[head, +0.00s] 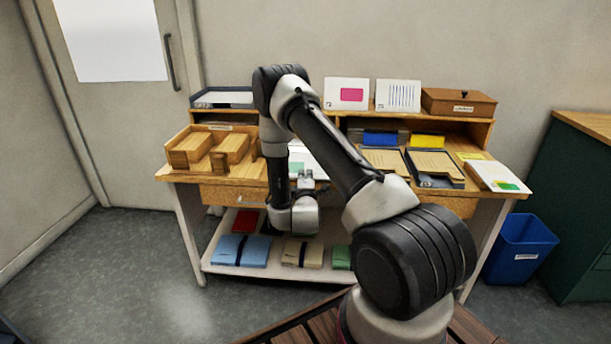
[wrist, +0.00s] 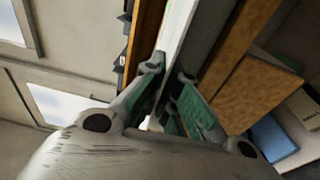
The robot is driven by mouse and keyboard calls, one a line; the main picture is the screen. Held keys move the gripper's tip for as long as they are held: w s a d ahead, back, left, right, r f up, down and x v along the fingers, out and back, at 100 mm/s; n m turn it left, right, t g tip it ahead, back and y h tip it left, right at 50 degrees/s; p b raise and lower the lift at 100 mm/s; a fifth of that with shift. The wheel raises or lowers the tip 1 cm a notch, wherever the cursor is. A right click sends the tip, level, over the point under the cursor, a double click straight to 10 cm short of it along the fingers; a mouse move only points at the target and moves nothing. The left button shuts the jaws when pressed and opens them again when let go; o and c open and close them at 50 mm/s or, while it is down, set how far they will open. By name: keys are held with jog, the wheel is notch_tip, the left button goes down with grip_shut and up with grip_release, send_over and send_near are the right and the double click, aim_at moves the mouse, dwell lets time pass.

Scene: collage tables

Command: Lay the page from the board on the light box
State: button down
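My gripper (head: 305,182) is at the table's front edge, left of centre. In the wrist view, its two green-padded fingers (wrist: 169,70) stand apart, one on each side of a thin white and grey edge. I cannot tell whether they touch it. A white flat piece with a green patch (head: 305,158) lies just behind the gripper, partly hidden by my arm; I cannot tell whether it is the page, the board or both. A white slab with a green and yellow print (head: 492,174) lies at the table's right end. I cannot tell which piece is the light box.
Two dark-framed boards with tan sheets (head: 385,161) lie right of my arm. Wooden trays (head: 190,148) stand at the left. The shelf above holds a grey tray (head: 222,97), cards (head: 398,95) and a brown box (head: 458,102). A blue bin (head: 522,245) stands at the right.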

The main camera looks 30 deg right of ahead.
jog(key=c, duration=1.6)
grip_release()
jog(key=shift+o, duration=0.2)
jog(key=shift+s+a, duration=0.1)
